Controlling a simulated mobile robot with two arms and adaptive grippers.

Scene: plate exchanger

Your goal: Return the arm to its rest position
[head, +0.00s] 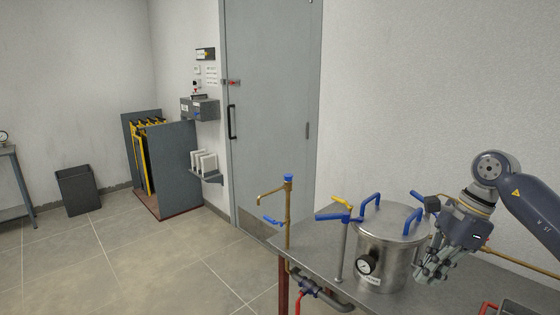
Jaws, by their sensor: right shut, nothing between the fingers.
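My right arm comes in from the right edge. My right gripper (432,268) is at its end, pointing down and to the left. It is shut and empty, close to the right side of a steel pot (383,250) in the picture. I cannot tell whether it touches the pot. The pot has blue handles on its lid and a round gauge (366,264) on its front. It stands on a grey table (325,247). My left gripper does not show.
A brass tap pipe (287,215) with blue handles rises at the table's left edge. A valve with blue and yellow levers (342,212) stands left of the pot. A grey door (270,110), a plate stack (165,165) and a dark bin (77,190) are behind.

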